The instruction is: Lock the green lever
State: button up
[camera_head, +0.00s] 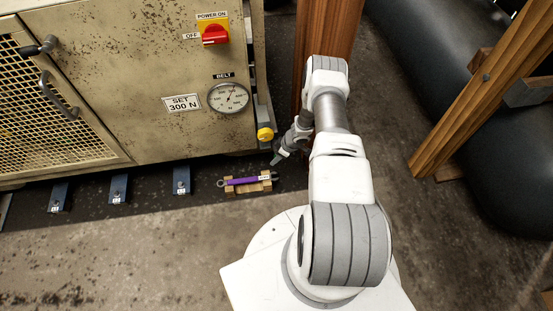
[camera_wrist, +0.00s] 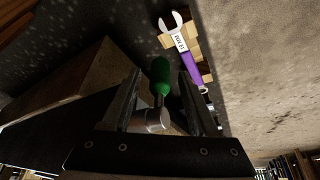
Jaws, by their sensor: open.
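The green lever (camera_wrist: 161,75) shows in the wrist view, with a green grip on a thin metal stem that rises from a round metal fitting (camera_wrist: 152,121). My gripper (camera_wrist: 160,88) is open, with one dark finger on each side of the lever. I cannot tell whether either finger touches it. In the head view my gripper (camera_head: 278,158) is low beside the right side of the machine. The green lever cannot be made out there.
A purple wrench (camera_head: 243,181) lies on a wooden block (camera_head: 262,187) on the floor, close to my gripper; the wrench also shows in the wrist view (camera_wrist: 190,62). The beige machine (camera_head: 150,90) stands left. A wooden post (camera_head: 322,35) stands behind my arm.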

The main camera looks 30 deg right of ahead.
jog(key=shift+w+f, duration=0.15)
jog(key=shift+f, duration=0.2)
grip_shut()
dwell(1.2)
